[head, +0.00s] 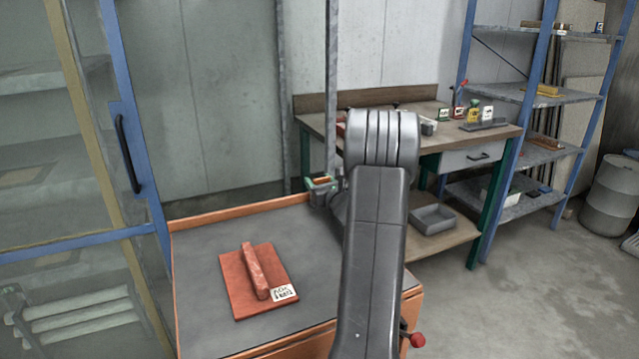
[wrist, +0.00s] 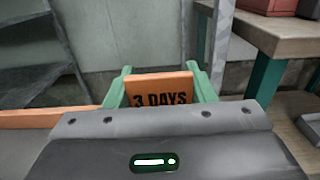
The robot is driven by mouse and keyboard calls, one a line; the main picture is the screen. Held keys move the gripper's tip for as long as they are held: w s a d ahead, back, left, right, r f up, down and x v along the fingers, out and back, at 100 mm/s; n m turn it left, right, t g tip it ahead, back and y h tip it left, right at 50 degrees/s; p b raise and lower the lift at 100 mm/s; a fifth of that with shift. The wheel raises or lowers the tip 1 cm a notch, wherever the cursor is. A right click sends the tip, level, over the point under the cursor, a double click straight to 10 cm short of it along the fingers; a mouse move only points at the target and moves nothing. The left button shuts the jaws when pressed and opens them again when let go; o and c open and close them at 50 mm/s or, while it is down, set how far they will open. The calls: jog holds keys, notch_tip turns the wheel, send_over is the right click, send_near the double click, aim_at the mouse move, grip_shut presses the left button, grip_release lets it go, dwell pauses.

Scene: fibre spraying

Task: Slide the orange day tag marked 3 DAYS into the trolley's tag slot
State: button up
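The orange day tag (wrist: 160,91) reads 3 DAYS, upright and facing the wrist camera. The green fingers of my gripper (wrist: 161,88) close on its left and right edges. In the head view the tag (head: 321,181) is a small orange patch between the green fingertips (head: 321,183), above the far edge of the trolley (head: 205,270) and beside its upright post (head: 331,90). The post also shows just right of the tag in the wrist view (wrist: 220,45). I cannot make out the tag slot; the tag's lower edge is hidden behind my gripper body.
A red board (head: 240,300) with a red bar (head: 255,270) and a white label (head: 285,293) lies on the trolley top. A blue-framed glazed door (head: 133,120) is at left. A workbench (head: 310,105) stands behind, with shelves (head: 520,95) to its right.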

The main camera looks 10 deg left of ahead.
jog(key=o, duration=0.5)
jog(key=v, duration=1.3)
jog(key=shift+s+d, duration=0.25)
jog(key=shift+s, duration=0.1)
jog(key=x, duration=1.4)
jog(key=shift+r+p, duration=0.35)
jog(key=shift+p, duration=0.05)
jog(key=shift+s, duration=0.1)
